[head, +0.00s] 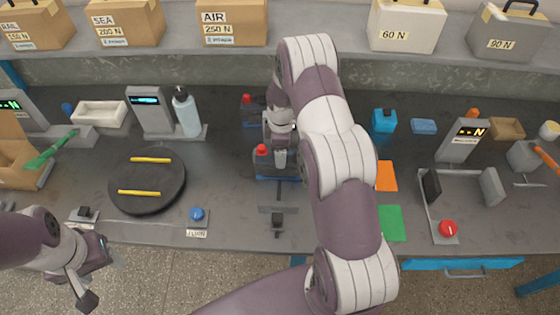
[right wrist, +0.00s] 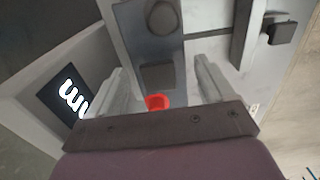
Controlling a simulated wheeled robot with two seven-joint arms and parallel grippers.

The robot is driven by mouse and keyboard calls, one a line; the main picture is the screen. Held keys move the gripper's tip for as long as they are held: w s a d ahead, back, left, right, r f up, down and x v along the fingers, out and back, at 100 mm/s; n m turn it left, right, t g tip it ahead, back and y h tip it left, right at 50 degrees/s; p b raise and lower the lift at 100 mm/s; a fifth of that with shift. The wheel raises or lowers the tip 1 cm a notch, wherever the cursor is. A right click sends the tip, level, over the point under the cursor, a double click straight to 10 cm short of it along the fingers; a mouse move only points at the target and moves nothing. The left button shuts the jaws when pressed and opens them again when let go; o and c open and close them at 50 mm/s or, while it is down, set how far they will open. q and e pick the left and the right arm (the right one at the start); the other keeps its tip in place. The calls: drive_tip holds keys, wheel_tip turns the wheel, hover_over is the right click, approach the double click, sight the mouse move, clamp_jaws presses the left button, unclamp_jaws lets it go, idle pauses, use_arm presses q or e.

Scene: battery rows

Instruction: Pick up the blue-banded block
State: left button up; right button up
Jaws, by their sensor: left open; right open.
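In the head view a dark block (head: 262,162) with a red cap and a blue strip along its lower front edge stands at the middle of the bench. A similar dark block (head: 247,108) with a red cap and blue edge stands behind it. My right gripper (head: 281,158) is over the front block, partly hidden by my arm. In the right wrist view it is open (right wrist: 160,78), with a grey block (right wrist: 150,35) and a red cap (right wrist: 157,102) between or below its fingers; contact cannot be told. My left gripper (head: 93,273) is open and empty at the lower left.
A black round plate (head: 148,198) with two yellow bars lies left. A bottle (head: 187,112) and display stand (head: 149,112) are behind it. Orange and green mats (head: 391,223) and a grey frame with a red knob (head: 447,229) lie right. Labelled boxes (head: 234,22) line the shelf.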

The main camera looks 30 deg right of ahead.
drive_tip(key=f, duration=0.3)
drive_tip(key=shift+w+f, duration=0.15)
drive_tip(key=shift+w, duration=0.05)
drive_tip(key=shift+a, duration=0.1)
drive_tip(key=c, duration=1.5)
drive_tip(key=shift+w, duration=0.1)
clamp_jaws()
drive_tip(key=shift+r, duration=0.2)
